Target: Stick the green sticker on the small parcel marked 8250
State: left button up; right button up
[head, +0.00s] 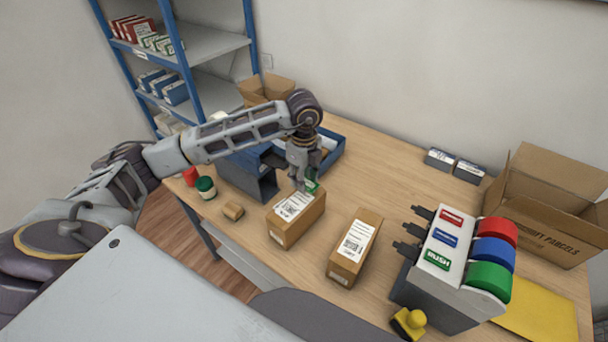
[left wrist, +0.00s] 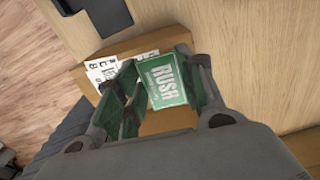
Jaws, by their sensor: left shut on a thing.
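My left gripper (head: 304,184) is shut on a green sticker (head: 312,186), over the far end of a small brown parcel (head: 290,232). In the left wrist view the sticker (left wrist: 164,80) reads RUSH and sits between the fingers (left wrist: 155,92), beside the parcel's white label (left wrist: 108,68). I cannot tell whether the sticker touches the parcel top. A second small parcel (head: 346,268) with a white barcode label stands to the right. The numbers on both labels are too small to read. My right gripper is out of view.
A sticker dispenser (head: 450,237) with red, blue and green rolls stands at the right. A yellow-handled stamp (head: 410,320) and a yellow envelope (head: 540,322) lie near it. An open carton (head: 550,205) stands behind. Green (head: 205,186) and red jars stand at the left. Mid-table is clear.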

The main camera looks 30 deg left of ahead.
pick_arm(q)
jog(key=shift+f+b, duration=1.2)
jog(key=shift+f, duration=0.4)
jog(key=o, duration=0.7)
jog(key=shift+o, duration=0.2)
jog(key=shift+r, duration=0.15)
jog(key=shift+r+p, duration=1.65)
jog(key=shift+r, duration=1)
